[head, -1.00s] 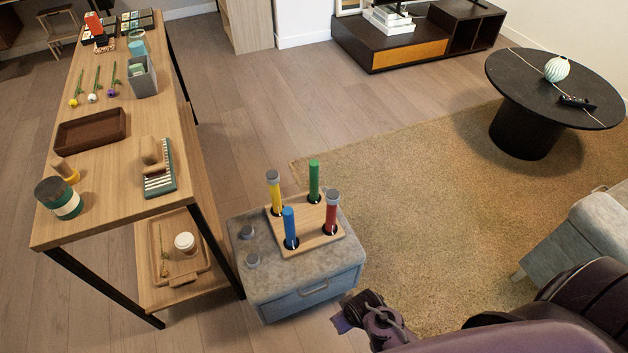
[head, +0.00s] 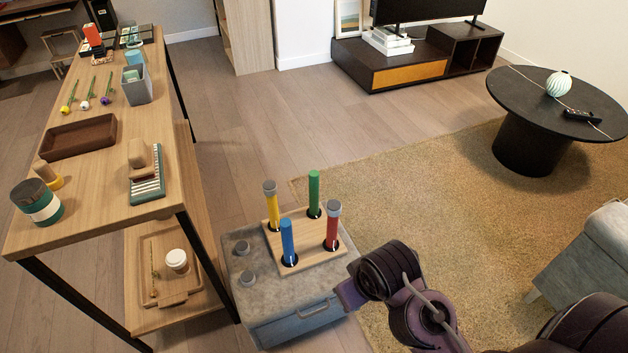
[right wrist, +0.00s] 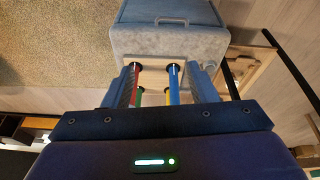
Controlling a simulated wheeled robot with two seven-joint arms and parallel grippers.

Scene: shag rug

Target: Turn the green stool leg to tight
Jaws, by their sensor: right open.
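The green stool leg (head: 314,194) stands upright in the back right hole of the wooden stool seat (head: 300,262), with no cap on top. A yellow leg (head: 271,208) and a red leg (head: 332,228) carry grey caps; a blue leg (head: 287,242) has none. In the right wrist view the green leg (right wrist: 139,98) shows partly, behind the red leg (right wrist: 135,75). My right gripper (right wrist: 165,80) is open, its fingers either side of the legs in that view. In the head view my right arm is right of the stool, apart from the green leg. My left gripper is out of view.
The seat rests on a grey drawer cabinet (head: 275,305). Two loose grey caps (head: 242,247) (head: 247,279) lie on its left side. A wooden shelf table (head: 105,185) stands close on the left. The rug (head: 400,190) behind and to the right is open.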

